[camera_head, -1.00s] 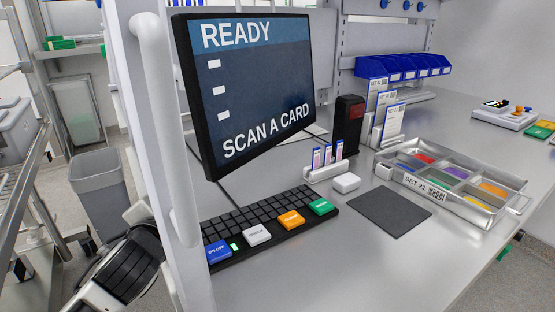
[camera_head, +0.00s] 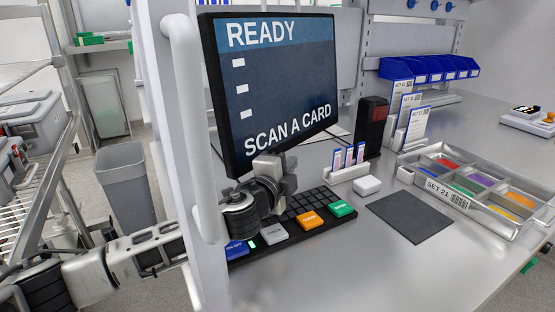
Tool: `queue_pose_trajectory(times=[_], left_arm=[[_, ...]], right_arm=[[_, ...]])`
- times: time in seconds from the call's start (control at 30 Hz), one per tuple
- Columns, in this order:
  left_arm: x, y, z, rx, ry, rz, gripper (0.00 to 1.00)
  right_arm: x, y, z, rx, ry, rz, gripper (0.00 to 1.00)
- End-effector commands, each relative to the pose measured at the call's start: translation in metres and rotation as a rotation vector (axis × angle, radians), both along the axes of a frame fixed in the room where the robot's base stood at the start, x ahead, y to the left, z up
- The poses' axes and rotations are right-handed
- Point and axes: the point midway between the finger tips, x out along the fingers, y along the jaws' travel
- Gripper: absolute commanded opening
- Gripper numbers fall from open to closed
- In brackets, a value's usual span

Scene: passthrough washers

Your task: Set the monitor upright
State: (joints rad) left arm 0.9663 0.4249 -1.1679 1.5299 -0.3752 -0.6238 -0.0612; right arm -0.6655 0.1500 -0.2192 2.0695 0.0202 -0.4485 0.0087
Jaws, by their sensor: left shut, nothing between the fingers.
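The monitor (camera_head: 275,85) is a dark-framed screen reading "READY" and "SCAN A CARD", above the back of the keyboard. Its left edge slants slightly more than the white post beside it; I cannot tell its exact tilt. Its support is hidden behind it. My left gripper (camera_head: 276,168) is shut and empty, just in front of the monitor's lower edge and above the keyboard. It covers a small part of that edge; I cannot tell whether it touches. My right gripper is out of view.
The white post with a handle (camera_head: 186,130) stands close beside my left arm, which passes behind it. The keyboard (camera_head: 305,205) with coloured keys lies below the gripper. A card holder (camera_head: 348,172), dark mat (camera_head: 408,219) and sorting tray (camera_head: 467,204) stand to the right. The front counter is clear.

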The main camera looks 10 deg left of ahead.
Motion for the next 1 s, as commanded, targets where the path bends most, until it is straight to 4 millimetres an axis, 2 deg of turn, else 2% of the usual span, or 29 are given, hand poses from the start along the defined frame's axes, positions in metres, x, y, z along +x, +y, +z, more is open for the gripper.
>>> queue_pose_trajectory(times=[0.07,0.13,0.3,0.73,0.9,1.0], left_arm=[[0.013,-0.006,0.000,0.001,0.000,0.000,0.00],[0.020,0.009,-0.002,0.003,0.002,0.005,0.00],[0.029,0.024,-0.005,0.000,0.000,0.001,0.00],[0.033,0.029,-0.007,-0.002,0.002,0.000,0.00],[0.039,0.039,-0.020,0.056,-0.037,0.002,0.00],[0.044,0.046,-0.024,0.101,-0.066,0.005,0.00]], right_arm=[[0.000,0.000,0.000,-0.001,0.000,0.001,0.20],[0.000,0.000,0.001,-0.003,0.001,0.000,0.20],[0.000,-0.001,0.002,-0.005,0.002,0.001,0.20],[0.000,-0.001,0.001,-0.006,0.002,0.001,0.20],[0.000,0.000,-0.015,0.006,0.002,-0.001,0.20],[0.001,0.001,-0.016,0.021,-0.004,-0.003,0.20]])
